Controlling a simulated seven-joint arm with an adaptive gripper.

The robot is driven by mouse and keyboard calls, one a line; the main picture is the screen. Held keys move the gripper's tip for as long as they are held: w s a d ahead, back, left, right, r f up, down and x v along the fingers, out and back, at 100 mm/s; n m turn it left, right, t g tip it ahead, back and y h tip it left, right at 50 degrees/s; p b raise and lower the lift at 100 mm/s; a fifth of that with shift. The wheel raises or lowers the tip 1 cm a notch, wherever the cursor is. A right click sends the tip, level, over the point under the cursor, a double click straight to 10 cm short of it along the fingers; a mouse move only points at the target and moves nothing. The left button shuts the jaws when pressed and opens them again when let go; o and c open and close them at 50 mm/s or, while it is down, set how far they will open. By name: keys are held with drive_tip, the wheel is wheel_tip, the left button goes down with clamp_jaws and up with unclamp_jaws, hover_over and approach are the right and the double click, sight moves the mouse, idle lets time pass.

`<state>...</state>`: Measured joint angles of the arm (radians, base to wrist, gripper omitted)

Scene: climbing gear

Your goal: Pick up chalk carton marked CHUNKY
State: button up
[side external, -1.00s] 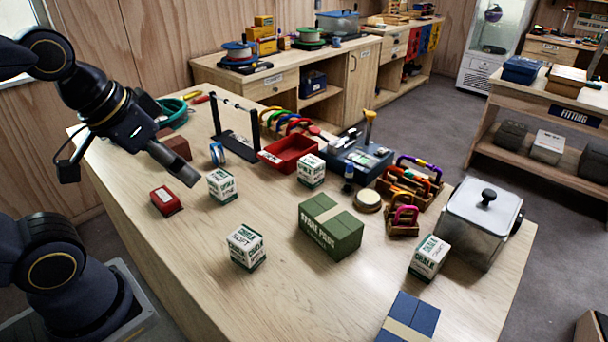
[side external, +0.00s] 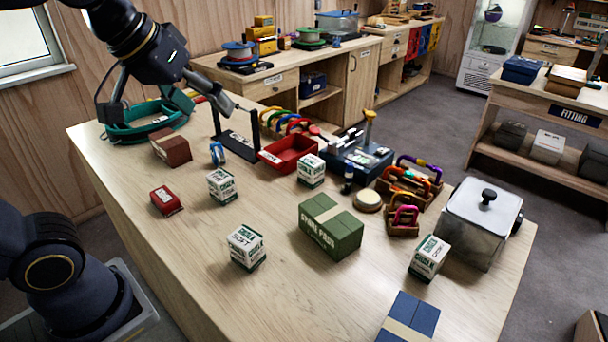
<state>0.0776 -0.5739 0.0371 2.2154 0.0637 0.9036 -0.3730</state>
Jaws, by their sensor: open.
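Several white and green chalk cartons stand on the wooden table. One carton (side external: 222,186) is at the left, one carton (side external: 311,170) is by the red tray, one carton (side external: 246,248) is nearer the front, and one carton (side external: 429,257) is beside the metal bin. The front one seems to read SOFT; the words on the others are too small to read surely, so I cannot tell which is CHUNKY. My gripper (side external: 228,108) is above the back left of the table, clear of every carton. It is open, with nothing seen in it.
A green box (side external: 332,229) stands mid-table, a blue box (side external: 409,318) at the front. A red tray (side external: 289,153), black stand (side external: 238,146), carabiner racks (side external: 408,184) and metal bin (side external: 480,222) crowd the back and right. The front left tabletop is clear.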

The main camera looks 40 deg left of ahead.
drive_tip(key=w+d+r, duration=0.2)
drive_tip(key=w+d, duration=0.2)
drive_tip(key=w, duration=0.4)
drive_tip(key=m+g, duration=0.2)
drive_tip(key=m, duration=0.2)
hover_over(429, 251)
drive_tip(key=s, duration=0.5)
wheel_tip(429, 251, down, 15)
drive_tip(key=x, duration=1)
drive_tip(key=shift+f, duration=0.25)
drive_tip(key=shift+d+x, duration=0.15)
drive_tip(key=shift+x, duration=1.35)
drive_tip(key=shift+d+x, duration=0.15)
drive_tip(key=shift+x, duration=1.35)
drive_tip(key=c, duration=1.3)
